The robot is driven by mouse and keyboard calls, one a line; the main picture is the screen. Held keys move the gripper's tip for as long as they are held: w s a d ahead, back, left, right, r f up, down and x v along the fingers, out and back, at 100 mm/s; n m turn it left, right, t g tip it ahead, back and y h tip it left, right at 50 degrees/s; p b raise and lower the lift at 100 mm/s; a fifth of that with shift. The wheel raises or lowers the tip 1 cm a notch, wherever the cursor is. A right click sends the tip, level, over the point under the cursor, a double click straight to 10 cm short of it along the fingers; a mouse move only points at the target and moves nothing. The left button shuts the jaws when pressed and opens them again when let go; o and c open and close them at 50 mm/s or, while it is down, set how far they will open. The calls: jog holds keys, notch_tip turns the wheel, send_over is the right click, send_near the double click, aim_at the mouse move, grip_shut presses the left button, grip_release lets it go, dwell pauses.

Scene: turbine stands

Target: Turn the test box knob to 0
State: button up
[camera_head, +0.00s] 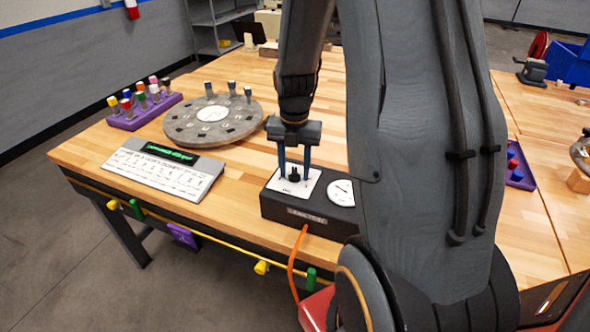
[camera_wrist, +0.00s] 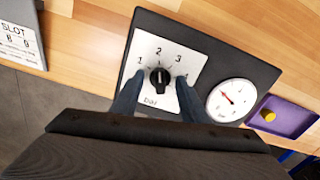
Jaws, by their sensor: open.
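The test box (camera_head: 313,221) is a black box labelled "LEAK TEST" at the table's front edge; it also shows in the wrist view (camera_wrist: 235,62). Its black knob (camera_wrist: 160,78) sits on a white "bar" plate (camera_wrist: 172,43) with 1, 2, 3 and 4 readable. No 0 shows; the left finger covers part of the plate. The knob's pale mark seems to face up, near 2 to 3. A round gauge (camera_wrist: 231,100) with a red needle is beside it. My gripper (camera_head: 294,178) points down, open, its fingers on either side of the knob (camera_head: 294,174). Contact cannot be told.
A grey round turntable (camera_head: 185,132), a purple rack of coloured pegs (camera_head: 125,120) and a sign board with a green display (camera_head: 146,168) stand left. A purple tray with a yellow piece (camera_wrist: 284,117) is right of the box. An orange hose (camera_head: 294,262) hangs in front.

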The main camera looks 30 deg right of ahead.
aim_at(295, 170)
jog(key=shift+r, duration=0.15)
jog(key=shift+r, duration=2.4)
jog(key=shift+c, duration=0.2)
